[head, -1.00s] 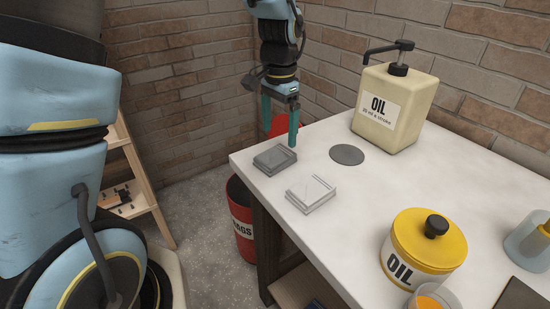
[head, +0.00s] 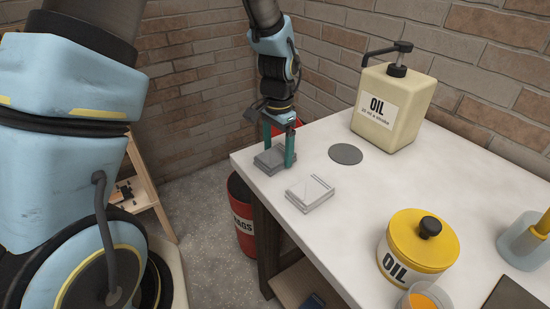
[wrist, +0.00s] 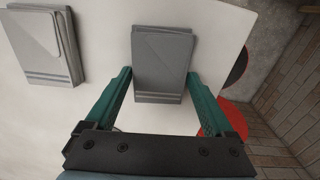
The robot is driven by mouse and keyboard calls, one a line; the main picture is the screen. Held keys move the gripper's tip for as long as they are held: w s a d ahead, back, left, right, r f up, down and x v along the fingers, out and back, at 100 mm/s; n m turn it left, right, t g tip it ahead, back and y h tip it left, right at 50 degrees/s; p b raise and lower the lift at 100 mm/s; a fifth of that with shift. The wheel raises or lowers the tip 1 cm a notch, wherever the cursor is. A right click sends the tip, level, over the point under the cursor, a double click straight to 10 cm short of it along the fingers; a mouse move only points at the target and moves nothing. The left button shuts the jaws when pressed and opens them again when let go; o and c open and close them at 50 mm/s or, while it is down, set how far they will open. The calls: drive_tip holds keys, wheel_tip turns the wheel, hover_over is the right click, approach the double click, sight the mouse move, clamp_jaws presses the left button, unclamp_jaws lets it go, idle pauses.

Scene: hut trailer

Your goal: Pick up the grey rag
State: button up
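The grey rag (head: 270,160) lies folded flat near the left corner of the white table. It also shows in the wrist view (wrist: 163,62), between the tips of the two green fingers. My gripper (head: 279,158) is over the rag, pointing down, with one finger on each side of it. My gripper in the wrist view (wrist: 160,85) is open, with a visible gap between each finger and most of the rag. A lighter folded rag (head: 310,194) lies beside it and also shows in the wrist view (wrist: 42,45).
A dark grey disc (head: 345,154) and a cream oil pump can (head: 396,110) stand behind on the table (head: 350,240). A yellow-lidded oil tin (head: 415,247) is at the front right. A red rags bin (head: 243,225) is on the floor left of the table.

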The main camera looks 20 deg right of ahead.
sight(277, 154)
drive_tip(key=c, duration=0.9)
drive_tip(key=shift+o, duration=0.2)
drive_tip(key=shift+r, duration=0.15)
wheel_tip(277, 154, up, 10)
drive_tip(key=b, duration=0.2)
drive_tip(key=o, duration=0.8)
drive_tip(key=shift+c, duration=0.2)
drive_tip(key=c, duration=0.6)
drive_tip(key=shift+a+f, duration=0.1)
drive_tip(key=shift+f, duration=0.1)
